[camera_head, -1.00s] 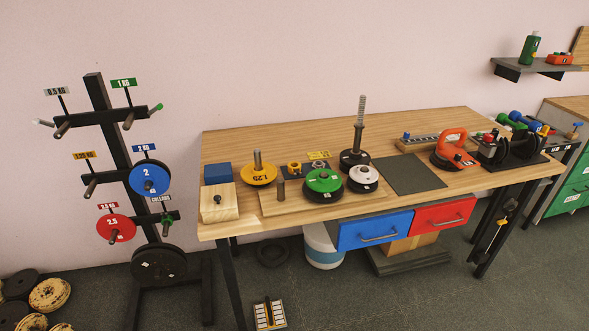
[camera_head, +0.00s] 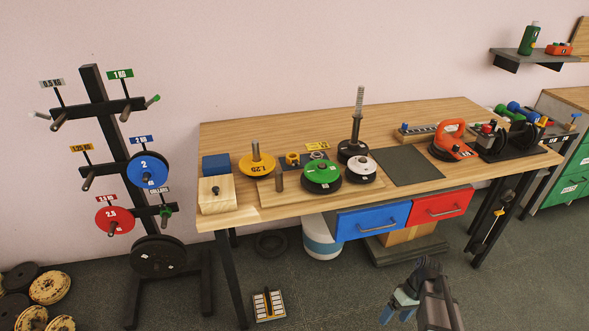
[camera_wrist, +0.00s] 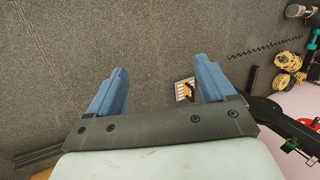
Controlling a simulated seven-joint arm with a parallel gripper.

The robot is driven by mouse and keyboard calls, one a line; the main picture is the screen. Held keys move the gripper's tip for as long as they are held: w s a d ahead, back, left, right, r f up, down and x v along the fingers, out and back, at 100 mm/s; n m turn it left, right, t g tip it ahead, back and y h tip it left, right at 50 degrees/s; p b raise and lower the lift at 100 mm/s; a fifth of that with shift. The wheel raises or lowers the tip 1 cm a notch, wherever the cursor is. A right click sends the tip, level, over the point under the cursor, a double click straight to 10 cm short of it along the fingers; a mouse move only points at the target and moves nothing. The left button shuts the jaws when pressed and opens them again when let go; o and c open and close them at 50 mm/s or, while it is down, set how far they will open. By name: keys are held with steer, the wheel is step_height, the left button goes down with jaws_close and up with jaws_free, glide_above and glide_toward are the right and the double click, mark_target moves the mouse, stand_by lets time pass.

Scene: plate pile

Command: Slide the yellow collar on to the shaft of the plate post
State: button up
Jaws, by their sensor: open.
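The yellow collar (camera_head: 292,158) is small and lies on a dark mat towards the back of the wooden table, right of a yellow plate. The plate post (camera_head: 357,122) stands upright behind the white-topped plate. It has a round black base and a tall shaft with a ribbed grey upper part, and no yellow collar shows on it. My gripper (camera_head: 400,304) is low in front of the table, well away from collar and post. In the wrist view its blue fingers (camera_wrist: 162,80) are wide apart with nothing between them.
A yellow plate (camera_head: 257,166), a green plate (camera_head: 321,172) and a white-topped plate (camera_head: 361,168) stand near the collar. A wooden block (camera_head: 216,196) is at left. A grey mat (camera_head: 407,166) right of the post is bare. A red-orange kettlebell-like item (camera_head: 452,143) stands further right.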

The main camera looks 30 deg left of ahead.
mark_target(292, 153)
steer(key=w+a+r+n+y, duration=0.1)
steer(key=w+a+r+n, duration=0.35)
steer(key=a+r, duration=0.6)
steer(key=w+a+r+n+t, duration=0.1)
steer(key=w+a+r+n, duration=0.35)
steer(key=r, duration=0.95)
steer(key=w+a+r+n+y, duration=0.15)
steer(key=w+a+r, duration=0.35)
steer(key=a+r, duration=0.65)
steer(key=w+a+r, duration=0.1)
steer(key=a, duration=0.2)
steer(key=w+a+r+h, duration=0.1)
steer(key=w+a+r, duration=0.1)
steer(key=a, duration=0.1)
steer(key=w+a+r+t+h, duration=0.1)
steer(key=a+r, duration=0.1)
steer(key=a, duration=0.1)
steer(key=shift+w+a, duration=0.15)
steer(key=shift+w, duration=0.25)
steer(key=w+a+r+m+t+h, duration=0.1)
steer(key=w+a, duration=0.2)
steer(key=a, duration=0.6)
steer(key=w+a+r+m+t+h, duration=0.1)
steer(key=w+a+h, duration=0.1)
steer(key=a, duration=0.6)
steer(key=shift+y, duration=0.25)
step_height(292, 153, down, 13)
steer(key=shift+f, duration=0.15)
steer(key=shift+c, duration=0.4)
steer(key=c, duration=1.1)
